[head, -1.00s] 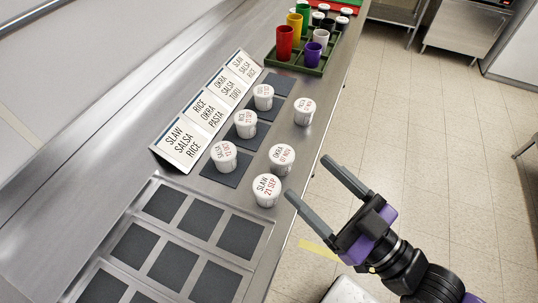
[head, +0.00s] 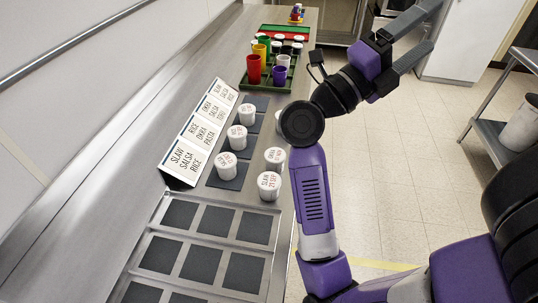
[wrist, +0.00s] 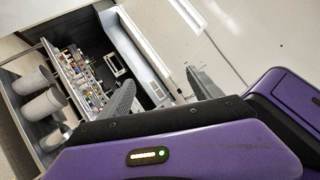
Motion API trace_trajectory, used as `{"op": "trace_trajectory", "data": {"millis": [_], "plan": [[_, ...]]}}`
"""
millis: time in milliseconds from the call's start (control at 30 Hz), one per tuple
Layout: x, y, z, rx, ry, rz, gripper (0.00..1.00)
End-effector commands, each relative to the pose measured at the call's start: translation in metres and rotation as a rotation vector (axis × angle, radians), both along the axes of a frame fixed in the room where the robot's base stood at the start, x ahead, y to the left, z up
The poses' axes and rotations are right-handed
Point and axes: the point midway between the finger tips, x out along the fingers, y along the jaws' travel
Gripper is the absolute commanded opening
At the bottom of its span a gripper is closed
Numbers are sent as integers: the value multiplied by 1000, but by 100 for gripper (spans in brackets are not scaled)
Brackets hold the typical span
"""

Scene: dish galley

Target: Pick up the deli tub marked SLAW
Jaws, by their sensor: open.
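The deli tub marked SLAW (head: 269,186) is a white lidded tub with a red date line. It stands upright at the counter's right edge, nearest me in its row, in the head view. My gripper (head: 415,35) is open and empty, raised over the floor at the upper right, well away from the tub. In the wrist view its fingers (wrist: 160,98) are spread with nothing between them, and the SLAW tub is not in that view.
Another tub (head: 275,158) stands just behind the SLAW tub. More white tubs stand on dark mats (head: 228,172) to the left, beside a label board (head: 190,150). A green tray (head: 268,82) with coloured cups is farther back. An inset tray (head: 208,250) of dark squares is empty.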

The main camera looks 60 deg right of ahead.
Motion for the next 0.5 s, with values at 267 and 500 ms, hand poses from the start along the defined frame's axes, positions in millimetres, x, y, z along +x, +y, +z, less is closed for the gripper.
{"op": "trace_trajectory", "data": {"millis": [267,500], "plan": [[-13,-29,-99,488,-438,-89,74],[39,5,-204,991,-758,-76,74]]}}
